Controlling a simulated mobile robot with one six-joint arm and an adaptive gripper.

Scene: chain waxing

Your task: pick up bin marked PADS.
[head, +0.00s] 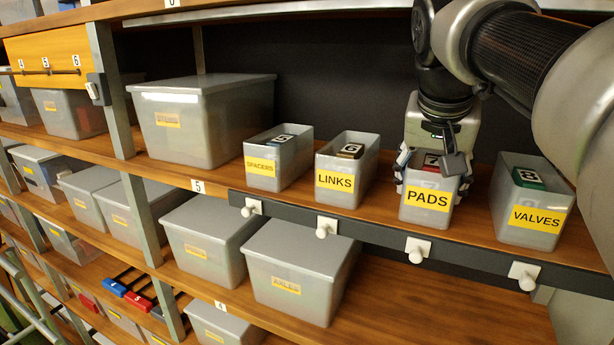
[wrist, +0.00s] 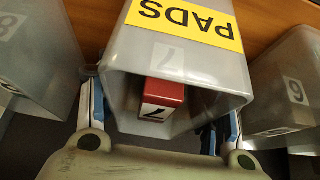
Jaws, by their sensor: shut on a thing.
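The bin marked PADS (head: 427,206) is a small grey translucent bin with a yellow label, on the upper wooden shelf between the LINKS and VALVES bins. A red block marked 7 (wrist: 163,97) lies inside it. My gripper (head: 432,178) reaches down over the bin from above, with its fingers on the bin's left and right sides. In the wrist view my gripper (wrist: 160,115) has a finger against each outer side wall of the PADS bin (wrist: 190,62), and it is shut on the bin. I cannot tell whether the bin's base touches the shelf.
The LINKS bin (head: 342,182) stands left of it, with the SPACERS bin (head: 277,168) beyond. The VALVES bin (head: 535,216) stands close on the right. A dark rail (head: 380,236) with white knobs runs along the shelf front. A lidded bin (head: 205,130) is farther left.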

